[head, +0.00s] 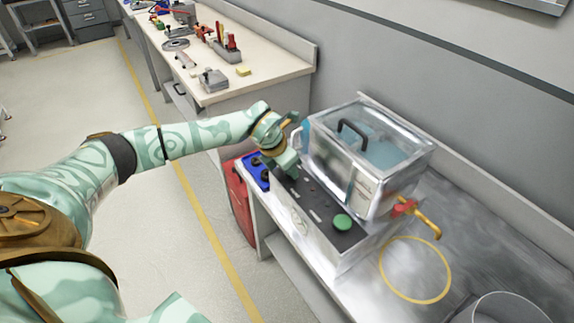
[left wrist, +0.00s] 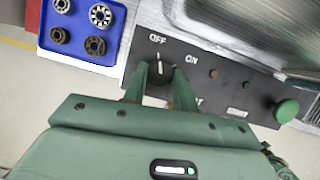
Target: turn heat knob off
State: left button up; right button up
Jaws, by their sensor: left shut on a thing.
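The heat knob (left wrist: 158,74) is black with a white pointer line, on the dark control panel (left wrist: 215,74) of the steel machine. In the head view, my left gripper (head: 285,163) reaches the panel's far left end and hides the knob. My right gripper is not in view.
A green button (head: 342,222) sits at the panel's near end. The glass-lidded tank (head: 372,150) with a black handle stands just behind the panel. A blue tray (left wrist: 80,30) with several small metal parts lies beside it.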

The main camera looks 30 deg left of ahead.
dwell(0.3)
pick_arm(q)
jog(key=o, duration=1)
jog(key=shift+r, duration=0.1)
jog(key=p+v, duration=0.3)
jog(key=v, duration=1.3)
jog(key=shift+s+a, duration=0.1)
